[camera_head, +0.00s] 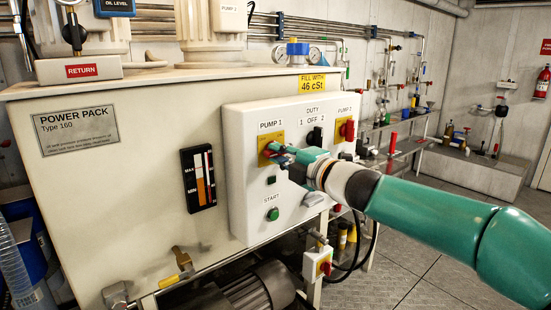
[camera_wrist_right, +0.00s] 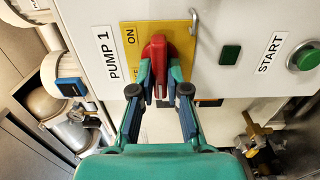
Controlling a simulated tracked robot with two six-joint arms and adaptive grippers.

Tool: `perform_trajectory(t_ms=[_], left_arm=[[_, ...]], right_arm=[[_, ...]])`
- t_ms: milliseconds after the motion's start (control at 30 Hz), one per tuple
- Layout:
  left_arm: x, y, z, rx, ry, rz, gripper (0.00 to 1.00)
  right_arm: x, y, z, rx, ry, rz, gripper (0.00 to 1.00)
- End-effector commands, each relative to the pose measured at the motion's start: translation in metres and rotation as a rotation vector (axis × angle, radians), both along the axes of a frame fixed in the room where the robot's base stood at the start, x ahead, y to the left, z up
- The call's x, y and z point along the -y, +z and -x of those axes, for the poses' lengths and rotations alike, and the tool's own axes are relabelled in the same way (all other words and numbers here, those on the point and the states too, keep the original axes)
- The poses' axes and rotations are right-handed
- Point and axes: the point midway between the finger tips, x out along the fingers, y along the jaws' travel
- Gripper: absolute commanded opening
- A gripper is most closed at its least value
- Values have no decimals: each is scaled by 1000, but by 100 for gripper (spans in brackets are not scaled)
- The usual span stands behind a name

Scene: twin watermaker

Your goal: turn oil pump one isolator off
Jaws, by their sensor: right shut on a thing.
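The pump 1 isolator is a red handle (camera_wrist_right: 157,52) on a yellow plate (camera_wrist_right: 186,36) under the PUMP 1 label. The word ON shows on the plate beside the handle in the wrist view; other lettering is partly hidden by my fingers. In the head view the yellow plate (camera_head: 264,158) sits at the upper left of the white control panel (camera_head: 247,185). My right gripper (camera_wrist_right: 157,88) is shut on the red handle, one finger on each side. It also shows in the head view (camera_head: 277,153), reaching in from the right. My left gripper is not in view.
A duty switch (camera_head: 315,136) and the pump 2 isolator (camera_head: 347,130) are to the right on the same panel. A green start button (camera_head: 272,214) is below. The floor at right is clear.

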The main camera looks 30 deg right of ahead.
Motion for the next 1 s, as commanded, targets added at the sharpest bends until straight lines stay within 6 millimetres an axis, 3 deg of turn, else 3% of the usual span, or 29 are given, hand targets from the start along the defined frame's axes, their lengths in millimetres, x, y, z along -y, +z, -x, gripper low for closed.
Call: perform_trajectory(t_ms=[33, 333, 367, 500, 833, 1000], left_arm=[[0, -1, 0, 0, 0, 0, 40], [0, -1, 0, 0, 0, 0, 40], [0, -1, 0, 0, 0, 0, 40], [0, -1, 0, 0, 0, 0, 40], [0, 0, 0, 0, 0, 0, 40], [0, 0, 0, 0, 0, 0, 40]], right_arm=[[-3, -7, -1, -12, 7, 8, 0], [-3, -7, -1, -11, 7, 9, 0], [-3, -7, -1, -11, 7, 9, 16], [-2, -6, -1, -11, 6, 7, 40], [-1, -3, 1, -5, 2, 4, 40], [1, -2, 15, -3, 1, 4, 40]])
